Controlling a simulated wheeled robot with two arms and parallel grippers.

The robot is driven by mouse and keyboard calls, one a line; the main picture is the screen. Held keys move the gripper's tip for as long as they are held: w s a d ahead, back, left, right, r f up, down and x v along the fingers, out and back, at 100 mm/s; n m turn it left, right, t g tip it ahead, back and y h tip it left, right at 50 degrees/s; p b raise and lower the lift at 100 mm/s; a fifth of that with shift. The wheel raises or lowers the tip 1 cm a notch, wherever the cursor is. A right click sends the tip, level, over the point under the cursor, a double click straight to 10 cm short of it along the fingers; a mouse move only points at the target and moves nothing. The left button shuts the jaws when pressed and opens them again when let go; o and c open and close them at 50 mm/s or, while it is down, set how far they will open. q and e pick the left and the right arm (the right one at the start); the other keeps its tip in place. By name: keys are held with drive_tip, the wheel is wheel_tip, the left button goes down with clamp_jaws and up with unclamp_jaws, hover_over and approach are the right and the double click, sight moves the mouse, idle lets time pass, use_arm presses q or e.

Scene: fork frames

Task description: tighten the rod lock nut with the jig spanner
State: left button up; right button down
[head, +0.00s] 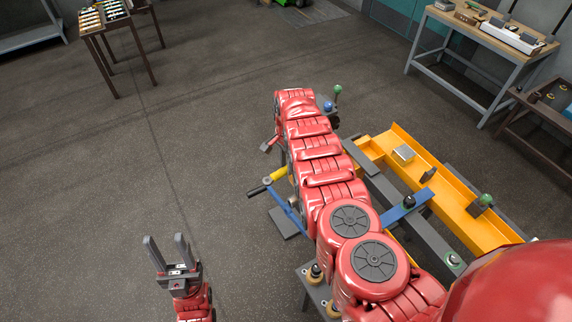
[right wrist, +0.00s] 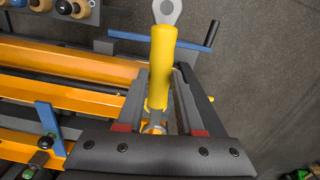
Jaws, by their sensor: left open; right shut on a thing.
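The spanner's yellow handle (head: 278,174) shows at the left of the red arm in the head view. In the right wrist view the yellow handle (right wrist: 162,65) lies between the fingers of my right gripper (right wrist: 163,72), which is shut on it. A grey end with a hole (right wrist: 167,10) points away from the gripper; the other end runs back toward the palm, partly hidden. In the head view my right arm hides most of that gripper. I cannot make out the rod lock nut. My left gripper (head: 168,253) is open and empty, over the floor at lower left.
A blue bar with a black grip (head: 258,190) sits close to the spanner. An orange jig frame (head: 465,205) with blue and grey parts stands to the right. Benches (head: 490,50) and a side table (head: 110,25) stand further back.

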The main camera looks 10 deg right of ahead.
drive_tip(key=shift+f+b, duration=2.55)
drive_tip(key=shift+f, duration=0.05)
drive_tip(key=shift+f+b, duration=1.05)
idle(0.4)
idle(1.1)
idle(0.4)
idle(1.2)
drive_tip(key=c, duration=1.1)
unclamp_jaws()
clamp_jaws()
